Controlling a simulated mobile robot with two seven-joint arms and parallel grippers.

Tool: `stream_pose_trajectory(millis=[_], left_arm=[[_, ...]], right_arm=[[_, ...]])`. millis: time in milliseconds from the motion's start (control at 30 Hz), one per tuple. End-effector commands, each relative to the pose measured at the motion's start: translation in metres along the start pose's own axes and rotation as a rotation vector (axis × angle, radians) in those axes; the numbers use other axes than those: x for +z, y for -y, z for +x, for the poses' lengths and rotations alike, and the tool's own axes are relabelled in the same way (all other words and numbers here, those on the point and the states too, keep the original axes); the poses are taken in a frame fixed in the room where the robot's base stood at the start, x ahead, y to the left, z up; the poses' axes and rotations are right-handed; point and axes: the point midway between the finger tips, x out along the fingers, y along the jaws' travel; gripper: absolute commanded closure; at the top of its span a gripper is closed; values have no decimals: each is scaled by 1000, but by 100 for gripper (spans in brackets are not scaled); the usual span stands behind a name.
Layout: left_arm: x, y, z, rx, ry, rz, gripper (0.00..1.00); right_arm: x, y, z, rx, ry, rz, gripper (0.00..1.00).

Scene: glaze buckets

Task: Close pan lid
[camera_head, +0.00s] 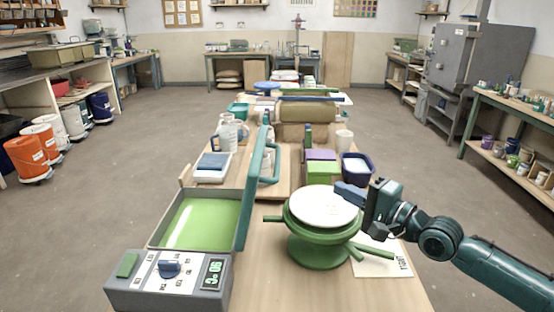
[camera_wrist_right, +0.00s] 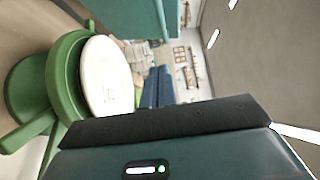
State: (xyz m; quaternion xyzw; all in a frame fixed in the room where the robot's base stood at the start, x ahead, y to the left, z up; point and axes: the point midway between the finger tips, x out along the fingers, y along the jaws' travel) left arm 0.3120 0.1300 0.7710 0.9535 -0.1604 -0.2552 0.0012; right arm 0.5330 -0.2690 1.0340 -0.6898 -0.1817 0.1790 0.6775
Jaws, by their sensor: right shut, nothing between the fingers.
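The pan (camera_head: 163,268) stands at the table's front left, with a grey body, a green inner surface, a dial and a green-digit display. Its teal-grey lid (camera_head: 250,190) stands raised, nearly upright, along the pan's right side, with a teal handle (camera_head: 275,163) on its right face. My right gripper (camera_head: 342,190) is shut and empty, above the right edge of a white disc, to the right of the lid and apart from it. Its blue fingers show together in the right wrist view (camera_wrist_right: 157,88). My left gripper is not in view.
A green stand (camera_head: 318,250) bearing the white disc (camera_head: 323,206) stands right of the lid, with green bars sticking out. A printed sheet (camera_head: 378,264) lies beside it. Behind are green and purple boxes (camera_head: 322,170), a dark blue tub (camera_head: 357,168) and a white tray (camera_head: 210,175).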

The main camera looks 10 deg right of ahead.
Motion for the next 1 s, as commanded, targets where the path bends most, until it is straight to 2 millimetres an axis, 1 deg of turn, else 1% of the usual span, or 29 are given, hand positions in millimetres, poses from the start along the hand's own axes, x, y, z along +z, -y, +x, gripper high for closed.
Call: stream_pose_trajectory(millis=[33,167,267,367,733,800,1000], left_arm=[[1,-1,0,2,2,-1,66],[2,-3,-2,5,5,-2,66],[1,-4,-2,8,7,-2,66],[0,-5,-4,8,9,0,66],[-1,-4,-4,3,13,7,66],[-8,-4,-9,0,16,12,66],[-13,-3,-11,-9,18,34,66]], right_arm=[[-3,4,0,-4,-2,14,100],[-6,9,4,-11,-5,32,100],[-6,10,14,-14,-5,34,100],[-5,11,29,-15,-3,30,100],[-4,11,104,-12,-2,28,100],[5,12,110,-9,0,32,100],[19,10,124,-8,-2,30,100]])
